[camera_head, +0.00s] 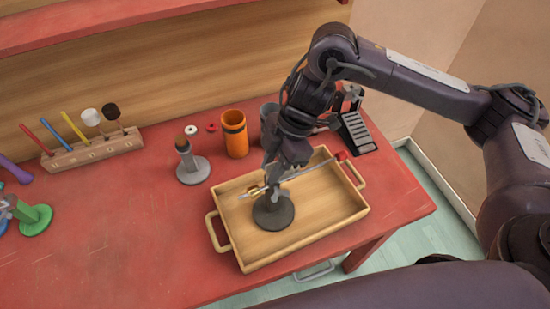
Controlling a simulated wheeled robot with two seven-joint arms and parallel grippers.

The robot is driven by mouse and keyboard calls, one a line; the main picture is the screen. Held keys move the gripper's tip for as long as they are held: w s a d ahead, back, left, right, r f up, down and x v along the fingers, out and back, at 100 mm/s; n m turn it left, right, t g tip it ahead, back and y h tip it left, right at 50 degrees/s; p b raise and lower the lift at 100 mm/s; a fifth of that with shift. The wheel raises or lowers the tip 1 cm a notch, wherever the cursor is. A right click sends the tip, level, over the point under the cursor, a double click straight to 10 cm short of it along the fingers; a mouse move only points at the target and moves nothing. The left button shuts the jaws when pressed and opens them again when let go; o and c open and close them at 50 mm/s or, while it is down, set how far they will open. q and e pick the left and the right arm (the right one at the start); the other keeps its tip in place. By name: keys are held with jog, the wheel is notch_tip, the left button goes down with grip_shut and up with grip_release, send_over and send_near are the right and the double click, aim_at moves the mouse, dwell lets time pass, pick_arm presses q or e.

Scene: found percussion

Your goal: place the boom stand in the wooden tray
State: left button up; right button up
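The boom stand has a round dark grey base (274,213) and a long thin rod (310,168) with a red end. Its base is inside the wooden tray (240,259), left of the tray's middle, and looks upright. The rod slants up to the right over the tray. I cannot tell whether the base touches the tray floor. My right gripper (273,183) points down at the stand's post, just above the base. The gripper hides most of the post, and whether its fingers are closed on it is unclear. My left gripper is out of view.
Left of the tray stand a small grey-based stand (193,169) and an orange cup (235,135). A grey cup (269,117) is behind the tray. A wooden rack (92,151) holds several mallets. A green-based stand (36,220) is far left. The red tabletop (130,240) is clear at front left.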

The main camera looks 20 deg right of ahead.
jog(key=p+v, duration=0.1)
jog(key=v, duration=1.1)
jog(key=shift+r, duration=0.15)
jog(key=shift+s, duration=0.1)
